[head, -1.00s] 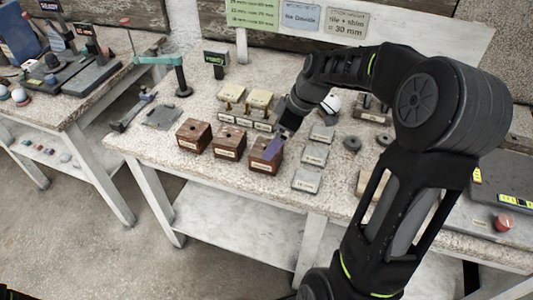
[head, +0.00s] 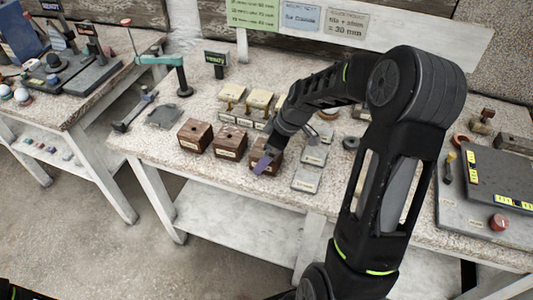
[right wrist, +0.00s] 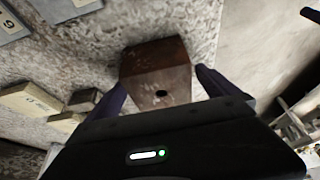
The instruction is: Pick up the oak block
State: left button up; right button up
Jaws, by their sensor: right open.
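Three dark brown wooden blocks with pale labels stand in a row at the table's front edge in the head view: a left one (head: 194,134), a middle one (head: 227,141) and a right one (head: 275,164). The labels are too small to read, so I cannot tell which is oak. My right gripper (head: 263,162) is at the right block and partly hides it. Contact cannot be told. My left gripper is out of view.
Cream-topped blocks (head: 260,99) stand behind the brown row. Grey labelled plates (head: 306,181) lie just right of the gripper. A green-armed stand (head: 183,80) and a grey plate (head: 163,116) are at the left. A dark panel with a red knob (head: 498,222) is far right.

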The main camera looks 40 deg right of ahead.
jog(key=shift+f, duration=0.25)
dwell(0.4)
jog(key=shift+w, duration=0.1)
jog(key=c, duration=1.8)
jog(key=shift+r, duration=0.1)
notch_tip(320, 180, up, 10)
jog(key=shift+f+b, duration=0.1)
jog(key=shift+b, duration=0.75)
